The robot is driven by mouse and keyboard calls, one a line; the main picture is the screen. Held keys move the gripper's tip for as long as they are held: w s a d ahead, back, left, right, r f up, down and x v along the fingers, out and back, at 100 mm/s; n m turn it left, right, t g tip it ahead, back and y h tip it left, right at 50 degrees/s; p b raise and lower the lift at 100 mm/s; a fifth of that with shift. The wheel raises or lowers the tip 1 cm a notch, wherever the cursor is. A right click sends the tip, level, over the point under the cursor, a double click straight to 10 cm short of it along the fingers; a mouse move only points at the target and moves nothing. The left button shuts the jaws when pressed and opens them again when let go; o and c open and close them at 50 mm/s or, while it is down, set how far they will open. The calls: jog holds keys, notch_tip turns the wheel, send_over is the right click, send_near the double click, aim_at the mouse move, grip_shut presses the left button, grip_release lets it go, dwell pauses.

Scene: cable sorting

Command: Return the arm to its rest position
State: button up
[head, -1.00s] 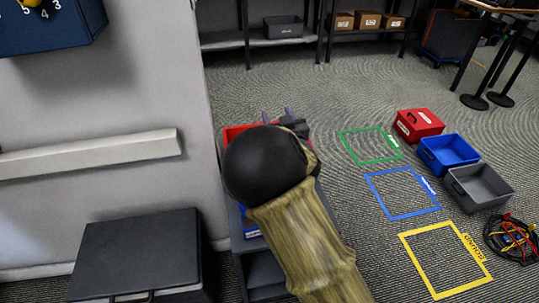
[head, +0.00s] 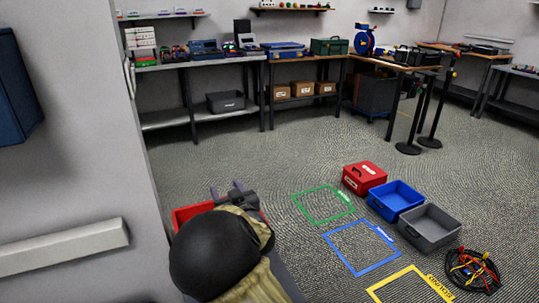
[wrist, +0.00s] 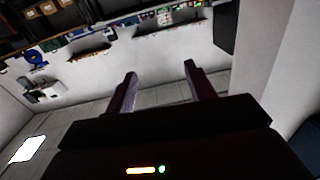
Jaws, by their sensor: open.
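My gripper (head: 230,190) shows at the lower left of the head view, just beyond the black rounded joint of my arm. In the wrist view its two fingers (wrist: 160,88) stand apart with nothing between them. The wrist camera looks out across the room to the wall and benches. A red bin (head: 190,214) lies behind and below my gripper in the head view, mostly hidden by my arm.
A wall with a white rail (head: 60,248) is close on the left. On the floor at right are green (head: 322,203), blue (head: 360,247) and yellow outlines, a red box (head: 364,178), a blue bin (head: 396,201), a grey bin (head: 430,228) and coiled cables (head: 472,270). Benches line the back.

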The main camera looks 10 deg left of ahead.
jog(key=s+d+f+m+g+h, duration=0.1)
jog(key=d+f+m+g+h, duration=0.2)
jog(key=d, duration=0.8)
jog(key=d+f+m+h, duration=0.3)
jog(key=d+h, duration=0.2)
jog(key=d, duration=0.7)
jog(key=s+d+f+g+h, duration=0.1)
jog(key=s+d+g, duration=0.2)
jog(key=s+d, duration=0.35)
jog(key=s+d+f+m+g+h, duration=0.1)
jog(key=s+d+g, duration=0.2)
jog(key=s, duration=0.7)
jog(key=s+d+f+g, duration=0.1)
jog(key=s+d+g, duration=0.25)
jog(key=s, duration=0.45)
jog(key=w+p+v, duration=0.3)
jog(key=p+v, duration=1.2)
jog(key=w+a+r+p+v, duration=0.1)
jog(key=w+p+v, duration=0.2)
jog(key=p+v, duration=1.2)
jog(key=shift+s+d+r+p, duration=0.2)
jog(key=shift+r+p, duration=0.3)
jog(key=shift+r, duration=0.05)
